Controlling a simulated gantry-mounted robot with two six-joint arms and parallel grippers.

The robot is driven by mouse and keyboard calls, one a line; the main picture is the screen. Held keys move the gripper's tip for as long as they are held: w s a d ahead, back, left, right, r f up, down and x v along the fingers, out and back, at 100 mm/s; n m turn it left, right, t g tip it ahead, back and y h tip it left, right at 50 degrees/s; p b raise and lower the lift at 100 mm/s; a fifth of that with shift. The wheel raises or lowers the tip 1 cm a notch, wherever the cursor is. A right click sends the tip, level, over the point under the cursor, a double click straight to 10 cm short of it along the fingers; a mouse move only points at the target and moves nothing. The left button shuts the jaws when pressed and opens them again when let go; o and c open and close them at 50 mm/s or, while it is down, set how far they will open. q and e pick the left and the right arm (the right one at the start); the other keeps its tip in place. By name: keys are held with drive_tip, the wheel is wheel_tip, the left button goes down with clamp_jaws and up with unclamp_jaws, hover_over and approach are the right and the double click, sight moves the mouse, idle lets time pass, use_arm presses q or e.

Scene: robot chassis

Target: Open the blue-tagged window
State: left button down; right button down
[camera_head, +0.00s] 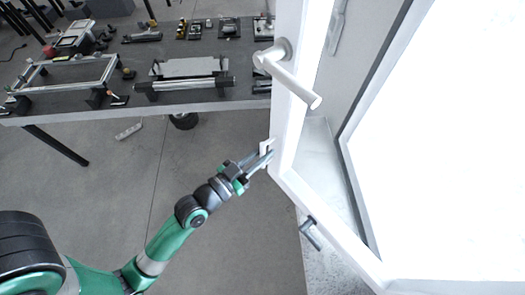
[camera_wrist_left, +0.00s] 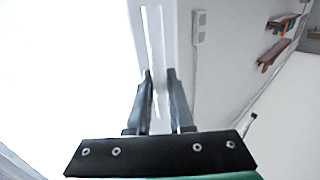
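A white window sash (camera_head: 289,120) stands swung out from its frame, with a silver lever handle (camera_head: 290,78) on its face. No blue tag can be made out in either view. My left gripper (camera_head: 268,153) is at the sash's free edge, below the handle. In the left wrist view the two fingers (camera_wrist_left: 159,78) are apart, one on each side of a narrow white strip of the sash edge. Whether they touch it is hard to tell.
A dark workbench (camera_head: 60,112) with tools and metal fixtures stands at the back left. The grey floor between my left arm and the bench is mostly clear.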

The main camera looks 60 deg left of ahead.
use_arm(q)
drive_tip(key=c, duration=0.8)
unclamp_jaws()
drive_tip(key=s+d+b, duration=0.1)
drive_tip(key=s+b, duration=0.2)
drive_tip(key=s, duration=0.8)
drive_tip(key=shift+s+d, duration=0.25)
drive_tip(key=shift+d, duration=0.1)
